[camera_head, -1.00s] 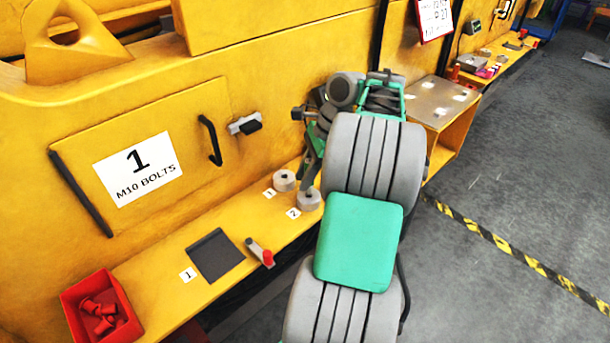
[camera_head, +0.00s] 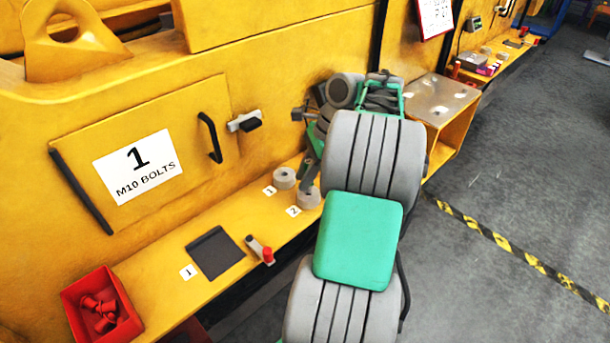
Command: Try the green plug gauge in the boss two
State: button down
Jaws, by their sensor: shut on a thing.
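Boss two (camera_head: 309,200) is a short grey ring on the yellow ledge, beside the label "2". Boss one (camera_head: 284,178), a like ring with a dark hole, sits just behind and left of it by the label "1". My gripper (camera_head: 307,184) points down right over boss two, partly hidden by my own arm. It is shut on a slim grey thing, taken as the green plug gauge; no green of it can be told apart from my arm. Whether its tip is inside the bore or only above it cannot be told.
A red-ended gauge (camera_head: 261,250) lies on the ledge, beside a dark pad (camera_head: 215,253). A red bin (camera_head: 101,308) with red pieces stands at the near left. A panel handle (camera_head: 210,138) and a latch (camera_head: 245,121) stick out of the yellow wall behind.

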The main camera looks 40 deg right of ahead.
jog(key=shift+f+b, duration=0.35)
jog(key=shift+f, duration=0.45)
dwell(1.2)
jog(key=c, duration=1.1)
grip_release()
jog(key=shift+r, duration=0.1)
jog(key=w+a+p+v, duration=0.1)
jog(key=p+v, duration=0.8)
jog(key=w+a+r+p+v, duration=0.1)
jog(key=a+p+v, duration=0.1)
jog(key=p+v, duration=0.7)
jog(key=shift+r+p, duration=0.3)
jog(key=shift+r, duration=0.4)
jog(key=shift+a, duration=0.1)
